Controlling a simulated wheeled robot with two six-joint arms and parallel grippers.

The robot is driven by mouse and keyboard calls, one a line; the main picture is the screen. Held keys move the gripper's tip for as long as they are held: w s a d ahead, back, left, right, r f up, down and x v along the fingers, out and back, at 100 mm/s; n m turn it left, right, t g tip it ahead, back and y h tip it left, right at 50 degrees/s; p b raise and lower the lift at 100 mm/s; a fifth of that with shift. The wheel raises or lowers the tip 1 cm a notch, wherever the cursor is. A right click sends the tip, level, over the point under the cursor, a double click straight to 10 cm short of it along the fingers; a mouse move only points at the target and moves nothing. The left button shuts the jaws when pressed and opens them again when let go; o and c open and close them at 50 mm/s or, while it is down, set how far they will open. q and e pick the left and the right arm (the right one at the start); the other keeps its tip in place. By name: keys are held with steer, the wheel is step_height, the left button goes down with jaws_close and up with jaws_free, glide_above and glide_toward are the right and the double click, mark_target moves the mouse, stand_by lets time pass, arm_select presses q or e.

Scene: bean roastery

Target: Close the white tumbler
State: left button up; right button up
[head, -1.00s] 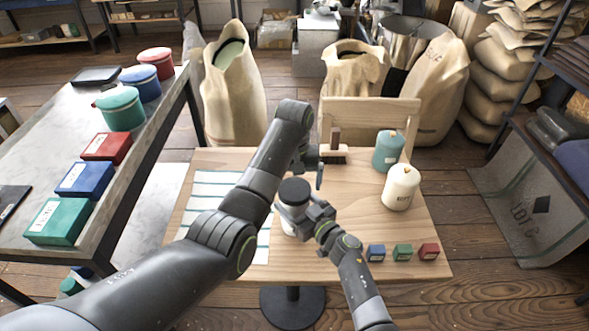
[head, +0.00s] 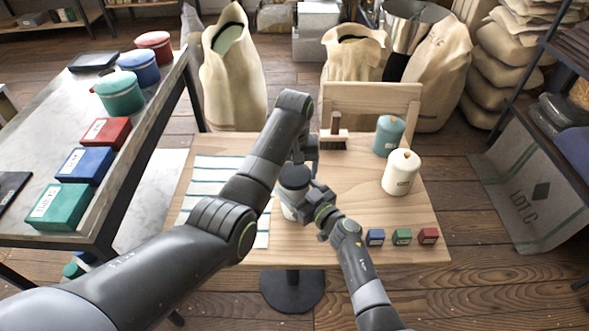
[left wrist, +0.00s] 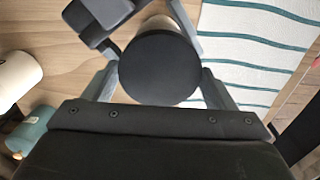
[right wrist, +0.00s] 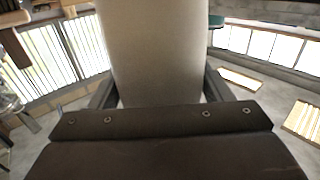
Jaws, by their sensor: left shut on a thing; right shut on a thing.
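The white tumbler (head: 288,213) stands upright near the middle of the wooden table, partly hidden by my grippers. Its round black lid (head: 294,176) is at its top; I cannot tell whether it is fully seated. In the left wrist view the lid (left wrist: 160,68) lies between the fingers of my left gripper (left wrist: 160,62), which is shut on it. In the head view my left gripper (head: 304,168) is largely hidden at the lid. My right gripper (head: 305,203) is shut on the tumbler's side. The pale tumbler body (right wrist: 152,55) fills the space between its fingers in the right wrist view.
A striped cloth (head: 215,178) lies left of the tumbler. A teal canister (head: 388,137), a cream canister (head: 400,174) and a brush (head: 334,136) stand to the right and back. Small blue (head: 375,237), green (head: 401,236) and red (head: 428,235) boxes line the front right.

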arm_select(q)
steer(key=o, duration=1.1)
steer(key=shift+r, duration=3.8)
arm_select(e)
steer(key=o, duration=2)
steer(key=shift+c, duration=0.2)
steer(key=shift+s, duration=0.1)
arm_select(q)
steer(key=shift+r, duration=0.1)
arm_select(e)
steer(key=shift+s+d, duration=0.2)
steer(key=shift+d, duration=0.05)
arm_select(q)
step_height(320, 180, up, 2)
steer(key=shift+r+p, duration=0.1)
steer(key=shift+p, duration=1.1)
arm_select(e)
steer(key=v, duration=1.6)
steer(key=shift+s, duration=0.35)
steer(key=shift+d, duration=0.15)
